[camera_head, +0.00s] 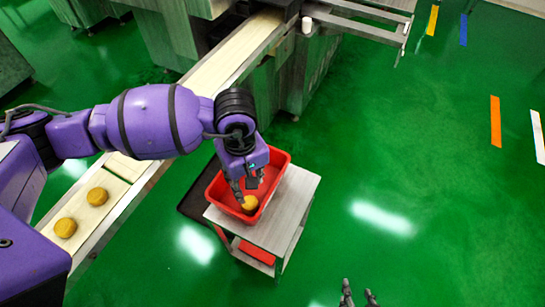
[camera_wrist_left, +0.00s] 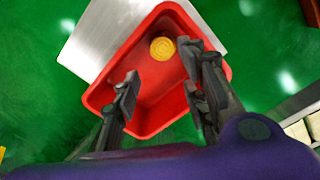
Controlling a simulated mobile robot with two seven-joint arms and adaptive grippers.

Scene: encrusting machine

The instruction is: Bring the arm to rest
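My left gripper (camera_head: 245,192) is over the red crate (camera_head: 280,162), reaching down toward its inside. In the left wrist view its two fingers (camera_wrist_left: 160,92) stand apart with nothing between them. A round golden pastry (camera_head: 249,204) lies in the crate; it also shows in the left wrist view (camera_wrist_left: 162,48), beyond the fingertips and near one end of the crate (camera_wrist_left: 101,96). My right gripper (camera_head: 358,298) shows only at the bottom edge of the head view, with its fingers apart and empty, over the floor.
The crate stands on a grey-topped cart (camera_head: 290,205) with a red item on its lower shelf (camera_head: 257,252). A conveyor (camera_head: 120,190) runs diagonally at left, bearing two pastries (camera_head: 97,196) (camera_head: 65,227). A machine (camera_head: 310,70) stands behind.

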